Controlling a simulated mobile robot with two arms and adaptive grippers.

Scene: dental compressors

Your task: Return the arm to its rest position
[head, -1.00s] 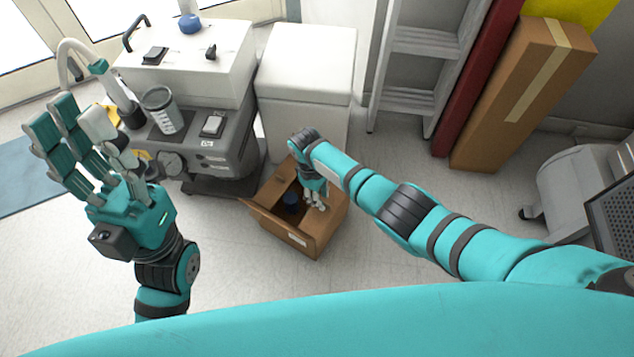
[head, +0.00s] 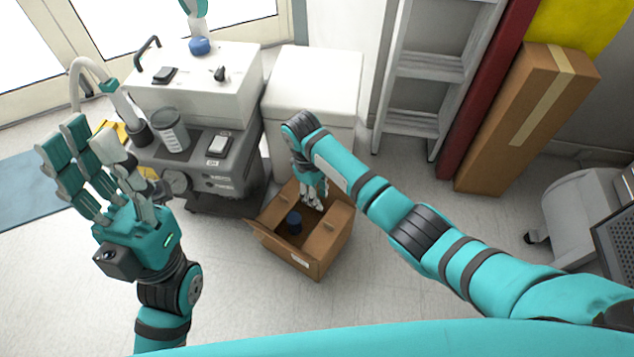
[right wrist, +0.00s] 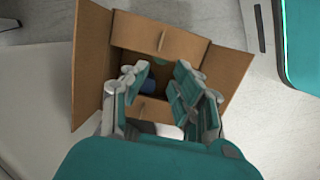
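My right arm reaches from the lower right to above an open cardboard box (head: 300,255) on the floor. My right gripper (head: 313,197) points down over the box's opening, and its fingers are spread with nothing between them. In the right wrist view the right gripper (right wrist: 160,90) is open above the box (right wrist: 92,60). A dark blue item (head: 294,222) lies inside the box, apart from the fingers; it is partly hidden in the right wrist view (right wrist: 148,84). My left gripper (head: 85,165) is raised at the left, fingers spread, open and empty.
A white and grey compressor unit (head: 190,85) with a ribbed clear cup (head: 172,131) stands behind the box, beside a white cabinet (head: 315,85). A ladder (head: 425,70) and a tall carton (head: 530,120) lean at the right. Floor right of the box is clear.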

